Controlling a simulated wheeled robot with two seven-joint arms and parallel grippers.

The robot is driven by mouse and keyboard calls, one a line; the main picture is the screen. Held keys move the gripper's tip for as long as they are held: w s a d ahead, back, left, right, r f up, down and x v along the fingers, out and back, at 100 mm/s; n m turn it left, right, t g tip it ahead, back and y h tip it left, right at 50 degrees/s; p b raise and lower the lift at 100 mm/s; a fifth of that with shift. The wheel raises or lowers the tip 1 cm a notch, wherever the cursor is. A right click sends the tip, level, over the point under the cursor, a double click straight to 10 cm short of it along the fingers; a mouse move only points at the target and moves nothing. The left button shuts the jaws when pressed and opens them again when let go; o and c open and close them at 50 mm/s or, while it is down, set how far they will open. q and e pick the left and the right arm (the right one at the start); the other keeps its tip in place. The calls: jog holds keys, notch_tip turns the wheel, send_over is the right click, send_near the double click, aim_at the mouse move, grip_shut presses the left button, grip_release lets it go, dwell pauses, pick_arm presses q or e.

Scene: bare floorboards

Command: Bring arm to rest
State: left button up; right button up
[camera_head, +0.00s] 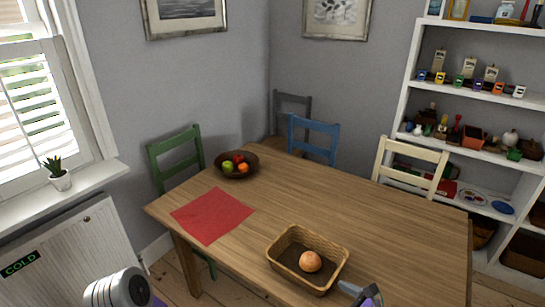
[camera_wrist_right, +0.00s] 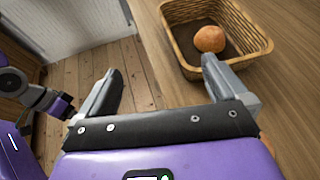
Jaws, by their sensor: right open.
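My right gripper (camera_wrist_right: 161,68) is open, with its two fingers spread wide and nothing between them. In the head view it shows at the bottom edge (camera_head: 361,292), just right of and close to the wicker basket (camera_head: 277,243). The basket also shows in the right wrist view (camera_wrist_right: 180,45), beyond the right-hand finger. It holds a round orange-brown item (camera_head: 310,261). A grey, rounded part of my left arm shows at the lower left of the head view. My left gripper is not clearly seen.
The wooden table (camera_head: 370,220) carries a red cloth (camera_head: 212,215) and a dark fruit bowl (camera_head: 238,172). Green (camera_head: 176,160), blue (camera_head: 314,138) and cream (camera_head: 411,165) chairs stand around it. A white shelf (camera_head: 405,85) is at the right, a radiator (camera_head: 75,255) at the left.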

jog(key=s+a+f+n+g, duration=0.3)
jog(key=a+f+n, duration=0.25)
jog(key=f, duration=0.35)
jog(key=s+a+f+n+g, duration=0.3)
jog(key=a+f+n+g, duration=0.15)
jog(key=f+n, duration=0.3)
jog(key=s+d+f+n+g+h, duration=0.2)
jog(key=s+d+f+n+h, duration=0.1)
jog(key=s+f+n, duration=0.4)
notch_tip(320, 180, down, 4)
jog(key=n+h, duration=0.1)
jog(key=n, duration=0.3)
jog(key=shift+s+d+r+n, duration=0.2)
jog(key=shift+s+d+n, duration=0.05)
jog(key=shift+s+n, duration=0.1)
